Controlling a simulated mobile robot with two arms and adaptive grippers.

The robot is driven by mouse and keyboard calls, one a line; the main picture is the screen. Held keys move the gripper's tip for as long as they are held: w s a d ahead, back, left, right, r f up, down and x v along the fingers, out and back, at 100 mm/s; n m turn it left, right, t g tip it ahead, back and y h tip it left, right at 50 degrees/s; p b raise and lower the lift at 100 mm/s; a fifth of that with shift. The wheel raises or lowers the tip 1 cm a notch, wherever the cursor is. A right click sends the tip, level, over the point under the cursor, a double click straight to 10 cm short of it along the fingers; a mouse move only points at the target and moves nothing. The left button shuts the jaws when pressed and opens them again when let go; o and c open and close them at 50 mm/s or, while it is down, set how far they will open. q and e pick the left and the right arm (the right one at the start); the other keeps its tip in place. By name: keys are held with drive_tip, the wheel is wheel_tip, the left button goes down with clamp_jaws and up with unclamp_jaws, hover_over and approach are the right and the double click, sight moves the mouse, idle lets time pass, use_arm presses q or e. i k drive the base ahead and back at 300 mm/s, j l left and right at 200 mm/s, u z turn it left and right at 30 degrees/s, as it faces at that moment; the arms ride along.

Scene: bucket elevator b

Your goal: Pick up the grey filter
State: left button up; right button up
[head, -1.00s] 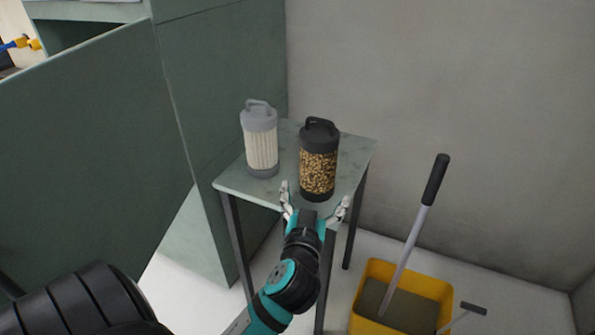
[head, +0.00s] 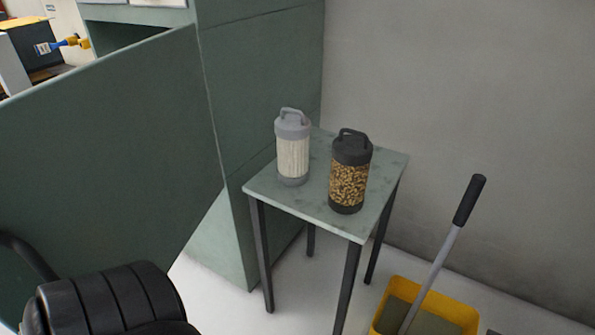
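The grey filter (head: 293,152) stands upright on a small green-topped table (head: 262,188). It has a grey cap with a loop handle, a pale pleated body and a grey base. A black-capped canister (head: 350,178) with a mottled brown and yellow body stands upright to its right, a small gap apart. Neither gripper shows in the head view now.
A green cabinet wall (head: 262,80) rises close behind and left of the table. A green panel (head: 110,160) fills the left. A yellow bucket (head: 455,312) with a black-gripped handle (head: 468,200) stands on the floor at lower right.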

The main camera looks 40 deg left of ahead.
sight(293, 131)
drive_tip(key=u, duration=1.45)
